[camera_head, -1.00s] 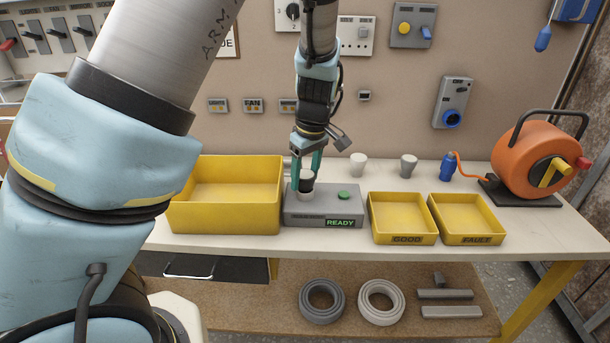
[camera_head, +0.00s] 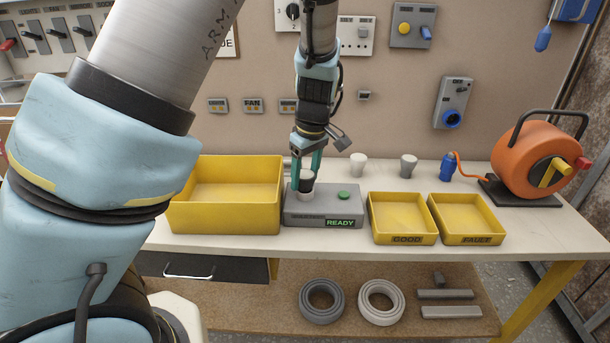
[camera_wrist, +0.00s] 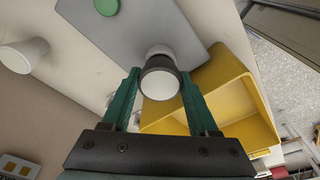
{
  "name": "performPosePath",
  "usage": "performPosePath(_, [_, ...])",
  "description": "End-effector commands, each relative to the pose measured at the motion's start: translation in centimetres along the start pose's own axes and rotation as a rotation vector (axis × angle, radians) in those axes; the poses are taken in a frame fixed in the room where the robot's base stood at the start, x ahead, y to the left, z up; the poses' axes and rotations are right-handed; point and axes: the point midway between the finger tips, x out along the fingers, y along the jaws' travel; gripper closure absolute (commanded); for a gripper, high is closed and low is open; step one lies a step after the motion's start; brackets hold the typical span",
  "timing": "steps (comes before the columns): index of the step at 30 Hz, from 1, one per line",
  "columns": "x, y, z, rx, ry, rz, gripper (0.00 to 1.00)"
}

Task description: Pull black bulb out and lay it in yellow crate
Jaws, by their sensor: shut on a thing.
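The black bulb (camera_head: 307,185) has a dark collar and a pale round top, and stands upright in the socket of the grey tester box (camera_head: 300,217). In the wrist view the bulb (camera_wrist: 161,84) sits between the two green fingers. My gripper (camera_head: 306,183) points down and is shut on the bulb. The large yellow crate (camera_head: 225,217) stands just left of the tester and looks empty. It also shows in the wrist view (camera_wrist: 245,75), to the right of the bulb. The bulb's lower end is hidden in the socket.
The tester has a green button (camera_head: 343,195) and a READY display. Yellow GOOD (camera_head: 401,239) and FAULT (camera_head: 476,239) trays stand right of it, empty.

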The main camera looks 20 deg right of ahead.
Motion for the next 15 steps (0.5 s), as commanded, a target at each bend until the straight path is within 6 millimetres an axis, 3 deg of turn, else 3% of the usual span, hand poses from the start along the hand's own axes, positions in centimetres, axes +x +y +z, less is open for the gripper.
performPosePath(15, [-0.55,-0.02,-0.10,0.000,0.000,0.000,1.00])
